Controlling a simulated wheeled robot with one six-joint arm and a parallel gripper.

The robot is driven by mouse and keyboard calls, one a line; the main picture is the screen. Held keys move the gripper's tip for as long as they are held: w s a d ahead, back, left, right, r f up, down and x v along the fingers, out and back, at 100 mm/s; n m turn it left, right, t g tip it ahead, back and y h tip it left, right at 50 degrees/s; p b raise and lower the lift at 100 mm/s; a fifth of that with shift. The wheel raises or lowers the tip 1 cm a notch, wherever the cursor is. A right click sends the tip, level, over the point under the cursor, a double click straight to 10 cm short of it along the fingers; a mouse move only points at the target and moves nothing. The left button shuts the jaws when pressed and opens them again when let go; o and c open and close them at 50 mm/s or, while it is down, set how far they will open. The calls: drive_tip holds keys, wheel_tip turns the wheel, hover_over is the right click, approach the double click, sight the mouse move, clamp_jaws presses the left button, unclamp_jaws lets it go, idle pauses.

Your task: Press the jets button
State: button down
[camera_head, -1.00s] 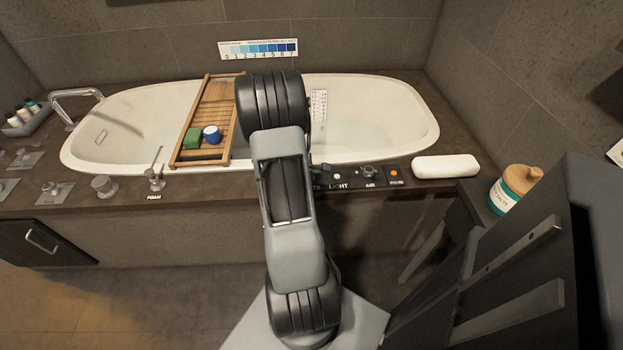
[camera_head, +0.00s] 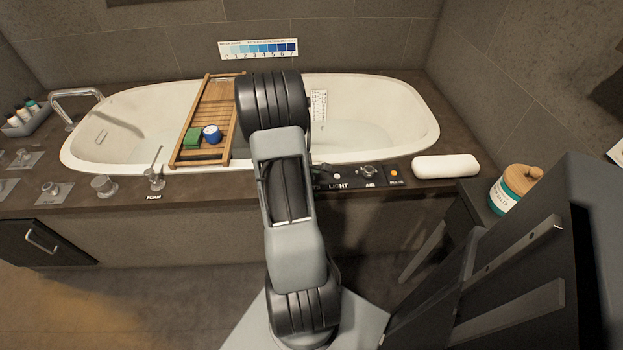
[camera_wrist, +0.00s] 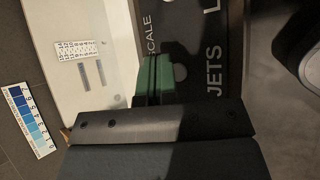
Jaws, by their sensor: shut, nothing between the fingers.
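The JETS label (camera_wrist: 214,87) stands in white letters on the dark control panel in the wrist view.
The panel also carries a LIGHT button, an AIR knob (camera_head: 367,170) and an orange-lit button (camera_head: 394,173). A white rolled towel (camera_head: 445,166) lies to their right. The bathtub (camera_head: 390,110) with a wooden tray (camera_head: 222,98) is behind. A lidded jar (camera_head: 512,190) stands at right.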

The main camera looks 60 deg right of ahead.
drive_tip(key=shift+f+b, duration=0.3)
drive_tip(key=shift+f, duration=0.15)
drive_tip(key=shift+f+b, duration=0.35)
drive_tip(key=shift+b, duration=0.35)
idle(0.5)
drive_tip(key=shift+r, duration=0.2)
drive_tip(key=shift+r+p, duration=0.5)
drive_tip(key=shift+r, duration=0.1)
drive_tip(key=shift+r, duration=0.15)
drive_tip(key=shift+r+p, duration=1.75)
drive_tip(key=shift+r, duration=0.6)
drive_tip(key=shift+w, duration=0.1)
